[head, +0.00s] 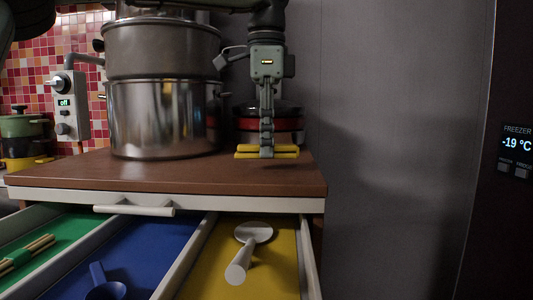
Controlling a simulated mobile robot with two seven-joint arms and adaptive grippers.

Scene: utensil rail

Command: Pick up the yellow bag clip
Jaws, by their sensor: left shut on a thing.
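The yellow bag clip (247,154) is a long, thin yellow bar in the head view, level and just above the right part of the brown countertop. My left gripper (267,152) points down from above and is shut on the clip near its middle. The clip's ends stick out to both sides of the fingers. I cannot tell whether the clip still touches the countertop. My right gripper is not in view.
A tall steel pot (163,118) stands left of my gripper, and a red and black pan (287,126) is behind it. Below, an open drawer has green, blue and yellow (205,262) compartments holding utensils, including a white one (239,265). A grey wall panel (390,130) is at right.

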